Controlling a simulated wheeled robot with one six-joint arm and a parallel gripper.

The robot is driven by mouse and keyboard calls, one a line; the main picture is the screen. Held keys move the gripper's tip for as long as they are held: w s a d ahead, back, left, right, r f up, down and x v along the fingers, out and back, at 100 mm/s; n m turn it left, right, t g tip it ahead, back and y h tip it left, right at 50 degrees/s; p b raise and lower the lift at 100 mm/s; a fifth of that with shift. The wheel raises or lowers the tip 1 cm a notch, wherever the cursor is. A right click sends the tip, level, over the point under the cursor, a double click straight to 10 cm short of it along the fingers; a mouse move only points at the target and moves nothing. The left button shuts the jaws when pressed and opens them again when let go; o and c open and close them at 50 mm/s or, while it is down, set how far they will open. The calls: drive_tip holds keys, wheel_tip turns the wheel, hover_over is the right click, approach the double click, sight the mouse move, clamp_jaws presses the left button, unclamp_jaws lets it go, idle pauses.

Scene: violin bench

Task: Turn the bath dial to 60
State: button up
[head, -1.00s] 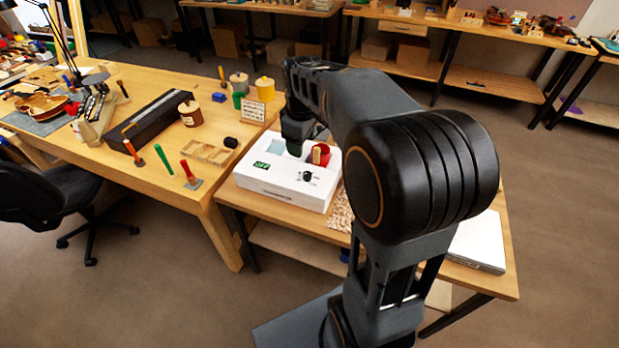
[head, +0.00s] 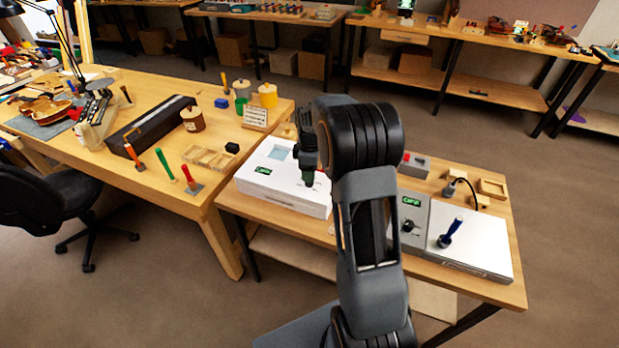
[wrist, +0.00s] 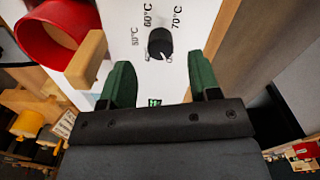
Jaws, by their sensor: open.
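The bath (head: 262,184) is a white box with a green display, on the near table. Its black dial (wrist: 160,43) shows in the wrist view, with 60 °C and 70 °C printed around it and a partly blurred lower number at left. A pale mark shows near the dial's lower edge; I cannot read its setting surely. My gripper (wrist: 160,82) is open and empty, its green fingers either side of the dial's line but short of it, not touching it. In the head view my gripper (head: 308,178) is over the bath's right part and hides the dial.
A red pot (wrist: 50,38) with a wooden handle (wrist: 87,60) is close by my left finger in the wrist view. A second device (head: 470,235) with its own dial (head: 410,227) and a blue-handled tool (head: 450,232) stands at right.

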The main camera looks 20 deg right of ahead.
drive_tip(key=shift+f, duration=1.95)
drive_tip(key=shift+c, duration=0.2)
drive_tip(key=c, duration=0.9)
